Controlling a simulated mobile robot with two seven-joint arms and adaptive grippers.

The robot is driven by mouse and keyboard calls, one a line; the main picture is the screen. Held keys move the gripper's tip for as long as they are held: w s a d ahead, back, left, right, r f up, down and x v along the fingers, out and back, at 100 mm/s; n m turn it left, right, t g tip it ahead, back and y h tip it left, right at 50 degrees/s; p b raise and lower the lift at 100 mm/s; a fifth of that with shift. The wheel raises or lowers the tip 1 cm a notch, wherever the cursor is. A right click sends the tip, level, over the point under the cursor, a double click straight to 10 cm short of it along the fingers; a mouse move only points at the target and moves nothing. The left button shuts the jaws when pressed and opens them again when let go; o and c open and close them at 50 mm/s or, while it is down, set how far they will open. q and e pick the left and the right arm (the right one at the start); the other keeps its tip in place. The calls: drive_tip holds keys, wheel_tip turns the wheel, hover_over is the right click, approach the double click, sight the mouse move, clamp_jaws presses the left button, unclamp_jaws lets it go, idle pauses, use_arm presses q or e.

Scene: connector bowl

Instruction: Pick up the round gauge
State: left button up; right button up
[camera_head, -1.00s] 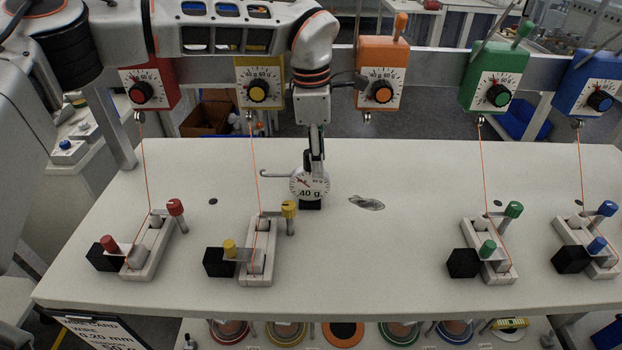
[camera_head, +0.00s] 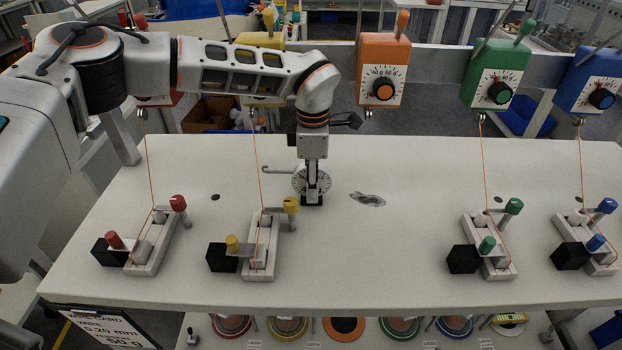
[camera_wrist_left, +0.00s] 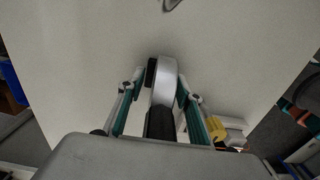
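The round gauge (camera_head: 298,182), with a white dial and a thin hooked rod to its left, stands upright on the white table, behind the yellow-marked fixture. My left gripper (camera_head: 312,190) points down in front of it and hides part of the dial. In the left wrist view the gauge (camera_wrist_left: 165,82) is seen edge-on, with a black part below, between the two fingers (camera_wrist_left: 160,92). The fingers are apart, with a visible gap on the left; contact on the right is unclear. My right gripper is not in view.
Fixtures with red (camera_head: 152,242), yellow (camera_head: 262,248), green (camera_head: 490,245) and blue (camera_head: 588,240) knobs stand along the table, with orange wires rising from them. An orange dial box (camera_head: 384,72) hangs behind. A small grey flat piece (camera_head: 367,199) lies right of the gauge. The middle front is clear.

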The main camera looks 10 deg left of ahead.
use_arm(q)
clamp_jaws()
drive_tip(key=shift+r, duration=0.2)
